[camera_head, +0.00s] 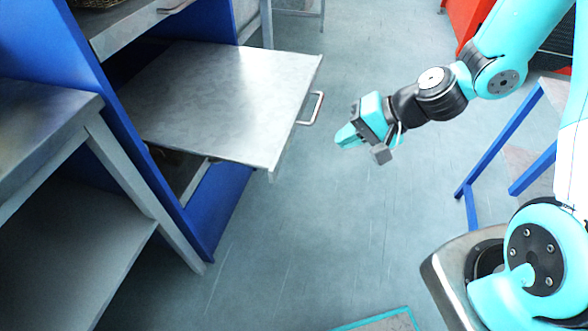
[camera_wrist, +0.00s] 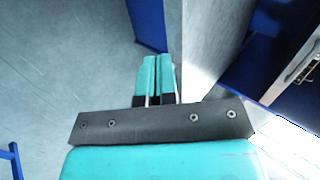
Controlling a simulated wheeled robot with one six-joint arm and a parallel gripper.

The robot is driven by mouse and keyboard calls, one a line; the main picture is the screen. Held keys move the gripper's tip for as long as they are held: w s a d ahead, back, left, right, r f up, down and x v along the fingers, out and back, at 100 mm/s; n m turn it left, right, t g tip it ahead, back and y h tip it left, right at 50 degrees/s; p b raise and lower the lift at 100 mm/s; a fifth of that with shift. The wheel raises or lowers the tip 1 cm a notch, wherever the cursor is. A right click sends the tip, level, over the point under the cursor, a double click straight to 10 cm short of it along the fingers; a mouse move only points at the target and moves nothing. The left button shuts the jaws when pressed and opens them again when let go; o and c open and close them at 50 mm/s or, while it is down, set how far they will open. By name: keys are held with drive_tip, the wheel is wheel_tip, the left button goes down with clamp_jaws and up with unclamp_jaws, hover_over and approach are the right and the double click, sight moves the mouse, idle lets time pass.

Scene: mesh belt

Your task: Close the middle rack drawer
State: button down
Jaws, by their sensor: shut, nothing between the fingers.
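The middle rack drawer (camera_head: 225,95) is a flat grey metal tray in a blue rack. It is pulled well out to the right in the head view, with a pale bar handle (camera_head: 312,108) on its front edge. My gripper (camera_head: 345,137) is to the right of the handle, apart from it, with turquoise fingers pointing left toward the drawer. The fingers lie together and hold nothing. In the wrist view the fingers (camera_wrist: 157,75) point away from the camera. A handle (camera_wrist: 303,62) on a grey front shows at the right edge there; I cannot tell which drawer it belongs to.
A blue rack upright (camera_head: 205,215) stands below the drawer, and an upper shelf (camera_head: 125,22) lies above it. A grey workbench (camera_head: 45,130) is at the left. A blue-legged frame (camera_head: 500,150) is at the right. The floor (camera_head: 300,220) between is clear.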

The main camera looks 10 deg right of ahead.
wheel_tip(320, 180, down, 2)
drive_tip(key=m, duration=0.1)
approach(284, 157)
drive_tip(key=s+x, duration=0.1)
drive_tip(key=x, duration=0.5)
drive_tip(key=shift+w+a+f+t+b, duration=0.2)
drive_tip(key=shift+w+a+t+b, duration=0.1)
drive_tip(key=shift+w, duration=0.05)
